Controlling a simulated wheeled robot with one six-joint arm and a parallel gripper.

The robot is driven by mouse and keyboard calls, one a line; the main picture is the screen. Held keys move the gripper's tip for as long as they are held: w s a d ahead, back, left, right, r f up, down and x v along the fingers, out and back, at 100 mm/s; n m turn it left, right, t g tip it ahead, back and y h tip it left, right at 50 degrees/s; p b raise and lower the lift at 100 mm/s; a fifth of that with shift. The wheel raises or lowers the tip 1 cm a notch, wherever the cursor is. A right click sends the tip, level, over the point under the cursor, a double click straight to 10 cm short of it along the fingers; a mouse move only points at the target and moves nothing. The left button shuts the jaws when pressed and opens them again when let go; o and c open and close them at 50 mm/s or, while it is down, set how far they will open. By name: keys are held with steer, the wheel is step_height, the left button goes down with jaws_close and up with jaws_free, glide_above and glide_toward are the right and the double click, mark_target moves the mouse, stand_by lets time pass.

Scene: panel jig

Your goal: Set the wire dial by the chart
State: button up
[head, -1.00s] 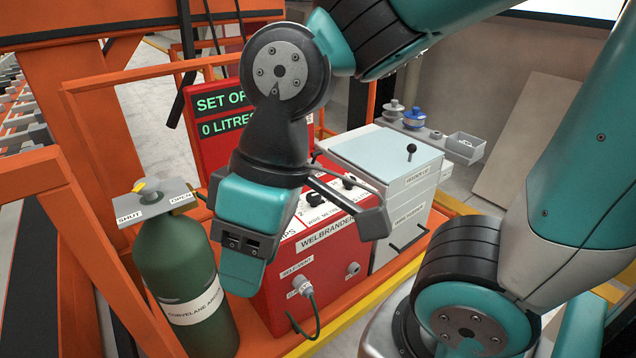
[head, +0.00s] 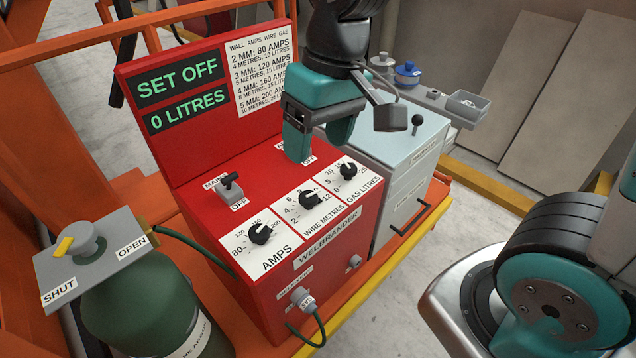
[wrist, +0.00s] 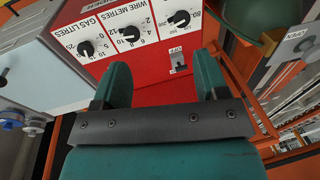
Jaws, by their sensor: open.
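The wire dial (head: 309,198) is a black knob on a white "WIRE METRES" plate, in the middle of three dials on the red welder (head: 200,125). It also shows in the wrist view (wrist: 131,36). Its exact setting is too small to tell. The chart (head: 262,75) stands on the upright panel, with rows for wall, amps, wire and gas; its smaller lines are blurred. My gripper (head: 318,146) is open and empty above the rear of the welder's top, behind the dials and apart from them. Its two fingers also show in the wrist view (wrist: 163,85).
The amps dial (head: 260,234) and gas dial (head: 347,171) flank the wire dial closely. A main switch (head: 230,187) stands behind the amps dial. A green cylinder (head: 150,305) stands at left; a grey cabinet (head: 405,150) at right. Displays read SET OFF and 0 LITRES.

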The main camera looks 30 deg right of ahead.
mark_target(308, 196)
steer(key=w+d+f+m+h, duration=0.2)
steer(key=w+f+m, duration=0.15)
steer(key=w, duration=0.55)
step_height(308, 196, down, 16)
steer(key=shift+s+f+p, duration=0.15)
steer(key=shift+f+p, duration=0.1)
steer(key=shift+p, duration=0.9)
steer(key=c, duration=0.9)
